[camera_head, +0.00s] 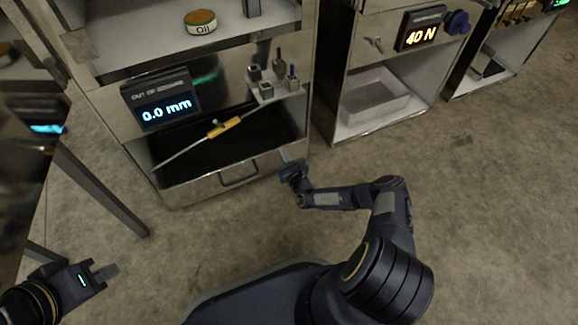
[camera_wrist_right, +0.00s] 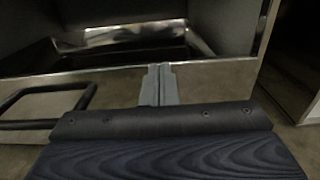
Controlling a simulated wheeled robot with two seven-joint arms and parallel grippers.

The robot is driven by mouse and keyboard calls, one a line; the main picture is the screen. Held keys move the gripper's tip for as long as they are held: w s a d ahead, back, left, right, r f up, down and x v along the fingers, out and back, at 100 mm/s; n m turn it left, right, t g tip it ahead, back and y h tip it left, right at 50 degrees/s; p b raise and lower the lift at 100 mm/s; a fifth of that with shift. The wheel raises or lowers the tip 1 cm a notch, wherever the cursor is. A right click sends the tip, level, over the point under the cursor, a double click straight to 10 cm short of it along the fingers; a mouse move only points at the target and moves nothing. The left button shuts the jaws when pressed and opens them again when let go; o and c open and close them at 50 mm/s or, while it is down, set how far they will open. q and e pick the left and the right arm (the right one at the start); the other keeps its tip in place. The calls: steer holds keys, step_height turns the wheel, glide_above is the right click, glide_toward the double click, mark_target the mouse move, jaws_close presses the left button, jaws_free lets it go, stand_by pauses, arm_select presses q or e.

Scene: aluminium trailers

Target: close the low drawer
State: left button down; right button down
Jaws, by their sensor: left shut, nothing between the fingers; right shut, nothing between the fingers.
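The low drawer (camera_head: 205,186) is at the bottom of the left metal cabinet, with a dark handle (camera_head: 238,176) on its front. Its dark inside shows from above, so it stands at least partly open. My right gripper (camera_head: 286,156) is shut at the right part of the drawer's front edge, right of the handle. In the right wrist view its closed fingers (camera_wrist_right: 158,84) overlap the drawer's top rim, and the handle (camera_wrist_right: 45,105) is at the left. I cannot tell if they touch. My left gripper (camera_head: 106,271) is shut and empty at the lower left, far from the drawer.
A 0.0 mm display (camera_head: 163,108) and a small block with pegs (camera_head: 275,84) are above the drawer. A yellow-handled tool (camera_head: 224,127) lies across there. A table leg (camera_head: 100,190) stands left. A second cabinet with a white bin (camera_head: 372,97) stands right. The floor in front is clear.

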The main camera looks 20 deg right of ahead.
steer(key=shift+w+d+r, duration=0.1)
steer(key=shift+w+r, duration=0.05)
steer(key=shift+w, duration=0.9)
steer(key=shift+r, duration=0.1)
steer(key=s+p, duration=0.3)
steer(key=s, duration=0.5)
steer(key=shift+s+f, duration=0.2)
steer(key=shift+f, duration=0.1)
steer(key=shift+r, duration=0.1)
